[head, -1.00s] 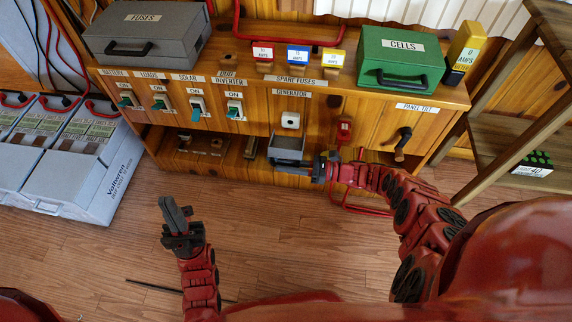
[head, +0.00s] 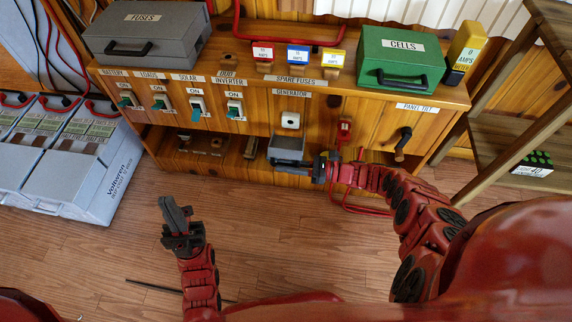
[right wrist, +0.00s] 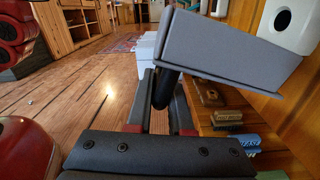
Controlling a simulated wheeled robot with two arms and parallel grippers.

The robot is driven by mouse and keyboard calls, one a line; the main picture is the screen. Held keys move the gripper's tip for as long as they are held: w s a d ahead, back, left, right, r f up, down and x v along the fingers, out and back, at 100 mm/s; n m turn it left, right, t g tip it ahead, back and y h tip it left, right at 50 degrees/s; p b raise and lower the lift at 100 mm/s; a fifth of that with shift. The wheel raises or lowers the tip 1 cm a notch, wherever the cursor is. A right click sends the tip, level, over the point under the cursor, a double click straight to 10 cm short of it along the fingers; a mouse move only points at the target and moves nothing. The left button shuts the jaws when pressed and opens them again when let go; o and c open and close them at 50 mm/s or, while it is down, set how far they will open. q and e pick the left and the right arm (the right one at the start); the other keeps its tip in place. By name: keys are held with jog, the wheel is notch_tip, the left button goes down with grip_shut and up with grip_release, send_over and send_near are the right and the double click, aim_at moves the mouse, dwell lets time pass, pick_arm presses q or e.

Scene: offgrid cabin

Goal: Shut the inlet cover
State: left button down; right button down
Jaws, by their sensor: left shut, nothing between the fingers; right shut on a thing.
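The inlet cover (head: 286,153) is a grey flap below the GENERATOR label on the wooden cabinet front. It stands open, sticking out from the front below the white inlet socket (head: 290,120). In the right wrist view the cover (right wrist: 225,50) is a thick grey panel with a black handle (right wrist: 165,90) under it. My right gripper (head: 292,167) is shut on that handle; its fingers (right wrist: 163,105) lie on either side of it, partly hidden by the cover. My left gripper (head: 174,213) is shut and empty, over the floor, well apart from the cabinet.
Green switches (head: 196,106) are to the left. Brushes (right wrist: 225,118) lie on the low shelf. Grey batteries (head: 75,165) stand at left; open floor is in front.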

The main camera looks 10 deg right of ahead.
aim_at(269, 149)
jog(key=shift+s, duration=0.1)
jog(key=shift+r+m+p, duration=0.5)
jog(key=shift+r+m, duration=0.9)
jog(key=shift+w+r+p, duration=0.25)
jog(key=shift+r+p, duration=0.25)
jog(key=shift+r, duration=0.35)
jog(key=shift+w+d+r, duration=0.15)
jog(key=shift+w+r, duration=0.25)
jog(key=shift+r, duration=0.3)
jog(key=shift+r, duration=0.1)
jog(key=c, duration=0.8)
grip_release()
jog(key=shift+c, duration=0.2)
